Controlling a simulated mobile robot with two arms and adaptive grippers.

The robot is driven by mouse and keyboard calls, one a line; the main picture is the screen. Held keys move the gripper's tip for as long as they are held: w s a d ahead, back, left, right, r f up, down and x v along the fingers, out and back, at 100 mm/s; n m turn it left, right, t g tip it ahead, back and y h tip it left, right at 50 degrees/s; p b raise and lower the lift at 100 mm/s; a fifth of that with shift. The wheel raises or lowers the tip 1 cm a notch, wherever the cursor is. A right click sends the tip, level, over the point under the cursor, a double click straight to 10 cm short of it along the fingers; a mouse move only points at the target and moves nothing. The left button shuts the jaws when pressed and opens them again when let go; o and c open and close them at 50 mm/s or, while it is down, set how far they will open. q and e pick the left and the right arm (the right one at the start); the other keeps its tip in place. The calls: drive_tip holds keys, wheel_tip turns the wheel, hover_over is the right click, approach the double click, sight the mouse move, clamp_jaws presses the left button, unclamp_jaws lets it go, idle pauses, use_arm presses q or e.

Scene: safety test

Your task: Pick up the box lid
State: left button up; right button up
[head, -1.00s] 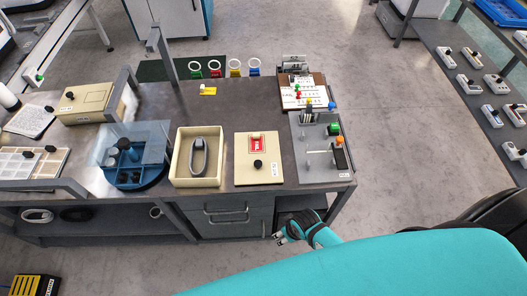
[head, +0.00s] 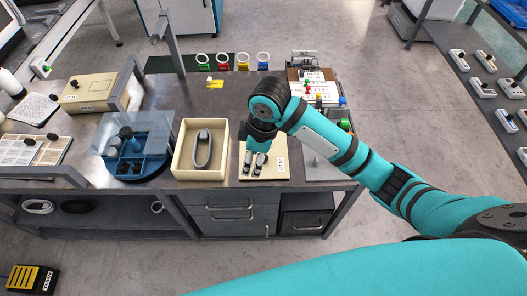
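The box lid (head: 271,173) is a flat cream plate with a label at its right side. It lies on the bench just right of the open cream box (head: 178,164), which has a grey oval loop (head: 203,150) inside. My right gripper (head: 254,171) points down over the lid, with its two fingers apart. The lid's black knob and red sign are hidden behind the gripper, so I cannot tell whether the fingers touch the knob. My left gripper is not in view.
A blue round tray (head: 152,172) with a clear shield stands left of the box. A grey panel with coloured knobs (head: 343,124) is right of the lid, partly behind my arm.

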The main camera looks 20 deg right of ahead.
drive_tip(key=w+d+r+n+h, duration=0.1)
drive_tip(key=w+d+r+h, duration=0.1)
drive_tip(key=w+d+r, duration=0.35)
drive_tip(key=shift+g, duration=0.4)
drive_tip(key=f, duration=1)
drive_tip(key=shift+w+a+f+p, duration=0.2)
drive_tip(key=shift+f+p, duration=0.1)
drive_tip(key=shift+p, duration=0.05)
drive_tip(key=shift+a+f, duration=0.15)
drive_tip(key=shift+f, duration=2.65)
clamp_jaws()
